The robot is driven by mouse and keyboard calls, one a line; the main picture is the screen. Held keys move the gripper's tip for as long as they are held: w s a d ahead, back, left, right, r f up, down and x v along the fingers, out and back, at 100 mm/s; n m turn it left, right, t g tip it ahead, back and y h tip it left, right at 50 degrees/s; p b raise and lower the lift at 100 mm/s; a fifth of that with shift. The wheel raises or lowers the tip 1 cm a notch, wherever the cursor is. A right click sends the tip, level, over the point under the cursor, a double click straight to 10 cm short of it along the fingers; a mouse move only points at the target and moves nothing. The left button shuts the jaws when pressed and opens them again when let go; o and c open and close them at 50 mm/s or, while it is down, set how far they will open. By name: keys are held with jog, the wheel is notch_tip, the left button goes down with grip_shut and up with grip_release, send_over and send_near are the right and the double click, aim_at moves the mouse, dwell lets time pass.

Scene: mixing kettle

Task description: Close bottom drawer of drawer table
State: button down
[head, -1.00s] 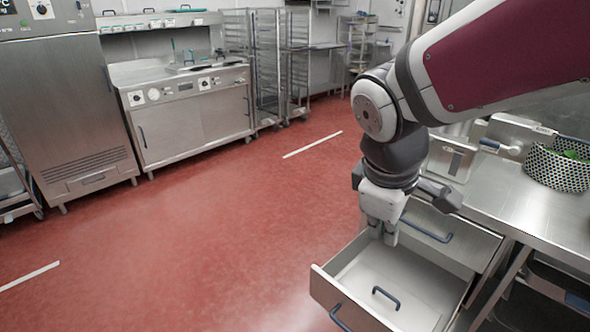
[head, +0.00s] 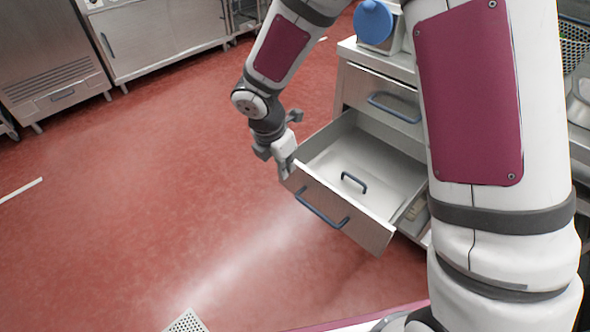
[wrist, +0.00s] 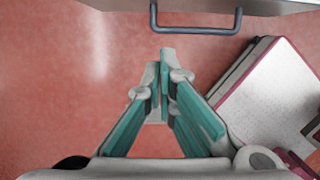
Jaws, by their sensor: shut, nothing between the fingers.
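The bottom drawer (head: 375,165) of the drawer table (head: 347,95) is pulled far out. Its metal front carries a dark blue bar handle (head: 322,208).
The upper drawer (head: 372,94) is closed above the open one. A blue round-topped item (head: 374,22) stands on the table. Open red floor (head: 150,190) lies left and in front of the drawer. Metal kitchen units (head: 150,40) line the far wall.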

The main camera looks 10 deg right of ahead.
aim_at(302, 176)
jog(key=w+d+f+b, duration=0.1)
jog(key=f, duration=0.2)
jog(key=w+d+f+b, duration=0.1)
jog(key=f, duration=0.2)
jog(key=w+d+f+b, duration=0.1)
jog(key=d+f, duration=0.1)
jog(key=shift+f, duration=0.4)
jog(key=shift+w+d, duration=0.35)
jog(key=shift+d, duration=0.2)
jog(key=w+d+p, duration=0.1)
jog(key=w+d, duration=0.7)
jog(key=d, duration=0.3)
jog(key=w+d, duration=0.9)
jog(key=d, duration=0.3)
jog(key=shift+d+p, duration=0.15)
jog(key=shift+p, duration=0.25)
